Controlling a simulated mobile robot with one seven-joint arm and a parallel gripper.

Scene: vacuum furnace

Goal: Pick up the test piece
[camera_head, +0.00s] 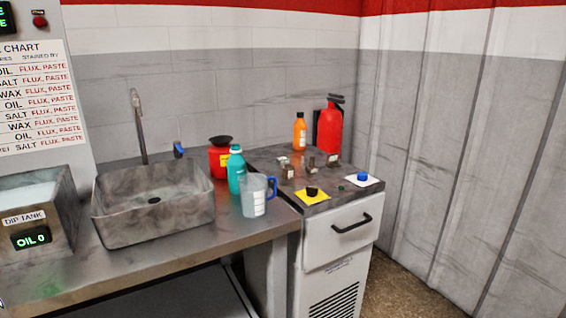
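I cannot tell for sure which thing is the test piece. Several small grey-brown blocks stand on the dark cabinet top (263,157), among them a left block (288,171), a middle block (309,164) and a right block (332,160). In front of them a small black piece (312,191) sits on a yellow square (325,198), and a blue piece (363,176) sits on a white square (374,183). A tiny green item (341,188) lies between the squares. My gripper is not in view.
A clear measuring jug (254,197), teal bottle (236,173) and red container (219,160) crowd the cabinet's left side. An orange bottle (300,131) and red extinguisher-like canister (330,130) stand behind. Left are a sink (150,222) and dip tank (40,215). A wall closes the right.

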